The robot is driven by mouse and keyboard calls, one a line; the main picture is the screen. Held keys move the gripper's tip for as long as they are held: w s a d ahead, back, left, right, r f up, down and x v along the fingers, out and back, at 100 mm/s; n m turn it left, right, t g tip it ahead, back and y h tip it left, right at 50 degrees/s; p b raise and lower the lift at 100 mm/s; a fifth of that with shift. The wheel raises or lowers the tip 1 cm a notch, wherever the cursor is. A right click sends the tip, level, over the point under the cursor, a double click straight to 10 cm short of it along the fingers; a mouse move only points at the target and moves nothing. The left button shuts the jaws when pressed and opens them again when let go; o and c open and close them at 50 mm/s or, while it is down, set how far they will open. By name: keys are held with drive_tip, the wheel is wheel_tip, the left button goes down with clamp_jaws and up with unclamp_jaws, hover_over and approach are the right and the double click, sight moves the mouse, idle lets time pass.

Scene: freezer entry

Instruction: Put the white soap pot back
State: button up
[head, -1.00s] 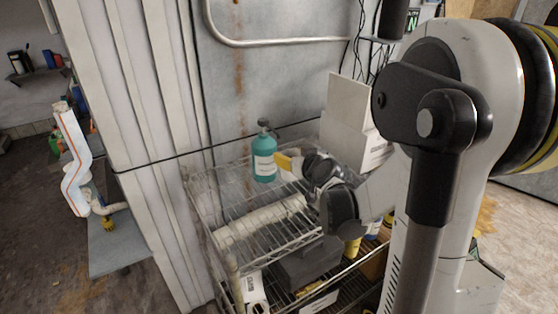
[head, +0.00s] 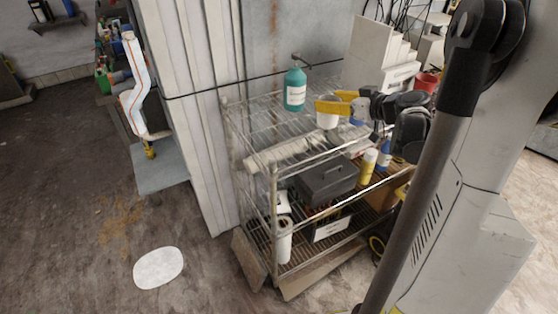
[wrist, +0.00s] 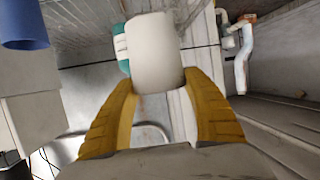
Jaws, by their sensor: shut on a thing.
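The white soap pot (head: 327,119) is between the yellow fingers of my gripper (head: 338,104), over the top level of the wire rack (head: 253,125). In the wrist view the white pot (wrist: 156,58) fills the space between the two yellow fingertips (wrist: 160,85), which are shut on it. A teal pump bottle (head: 295,90) stands upright on the rack's top level, left of and behind the pot. In the wrist view the teal bottle (wrist: 122,48) is partly hidden behind the pot. I cannot tell whether the pot touches the rack.
A white rolled item (head: 285,151) lies along the rack's front edge. White boxes (head: 385,60) and a red cup (head: 426,82) are at the right. A dark grey box (head: 326,180) and a yellow bottle (head: 368,165) sit lower down. A white round patch (head: 159,267) lies on the floor.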

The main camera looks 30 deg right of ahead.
drive_tip(key=shift+w+a+f+b, duration=1.1)
drive_tip(key=shift+a+f, duration=0.5)
drive_tip(key=shift+f, duration=0.25)
drive_tip(key=shift+w+a+f+b, duration=1.05)
drive_tip(key=shift+a+f, duration=0.5)
drive_tip(key=shift+f, duration=0.25)
drive_tip(key=shift+w+a+f+b, duration=1.1)
drive_tip(key=shift+a+f, duration=0.5)
drive_tip(key=shift+f, duration=0.25)
drive_tip(key=shift+f, duration=0.15)
drive_tip(key=o, duration=1.2)
drive_tip(key=shift+o, duration=0.2)
